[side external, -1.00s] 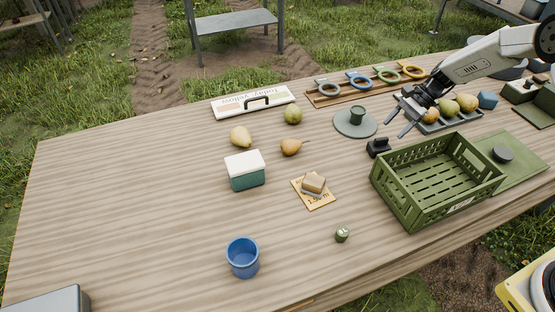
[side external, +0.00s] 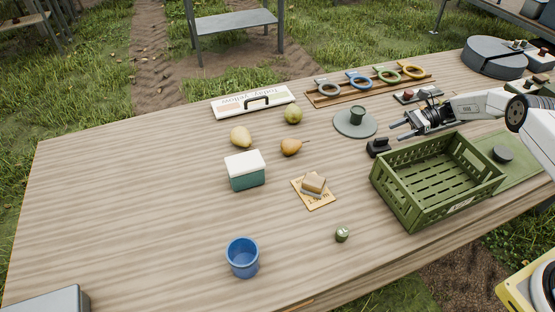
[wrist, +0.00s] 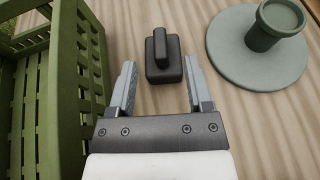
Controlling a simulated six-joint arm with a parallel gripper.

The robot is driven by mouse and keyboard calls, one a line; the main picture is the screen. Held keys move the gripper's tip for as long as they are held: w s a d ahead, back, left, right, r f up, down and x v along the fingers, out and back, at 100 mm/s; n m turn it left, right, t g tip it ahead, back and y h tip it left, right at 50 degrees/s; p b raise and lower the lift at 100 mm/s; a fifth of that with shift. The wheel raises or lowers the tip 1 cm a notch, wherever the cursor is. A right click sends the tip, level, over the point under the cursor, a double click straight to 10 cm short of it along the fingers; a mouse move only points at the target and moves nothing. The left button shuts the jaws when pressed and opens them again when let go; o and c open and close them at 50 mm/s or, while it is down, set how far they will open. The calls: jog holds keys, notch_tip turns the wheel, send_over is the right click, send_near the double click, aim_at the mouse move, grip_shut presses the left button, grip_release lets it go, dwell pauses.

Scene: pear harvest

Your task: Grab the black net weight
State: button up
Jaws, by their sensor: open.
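The black net weight (side external: 378,147) stands upright on the table, a block with a raised grip on top, just left of the green crate. It also shows in the wrist view (wrist: 163,62), ahead of and between my fingers. My gripper (side external: 397,130) is open and empty, to the right of and a little beyond the weight in the side view. In the wrist view my gripper (wrist: 158,72) has its two grey fingers spread wider than the weight, which they do not appear to touch.
The green crate (side external: 408,205) stands close by; its slatted wall is left of my fingers in the wrist view. A grey-green round plate (side external: 343,128) with a small cup (side external: 357,114) lies on the other side. The bare table (side external: 130,200) is free at left.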

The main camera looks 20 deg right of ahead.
aim_at(383, 138)
jog(key=shift+a, duration=0.1)
jog(key=shift+x, duration=1.25)
jog(key=shift+f, duration=0.1)
jog(key=shift+x, duration=2.55)
jog(key=shift+f, duration=0.1)
grip_shut()
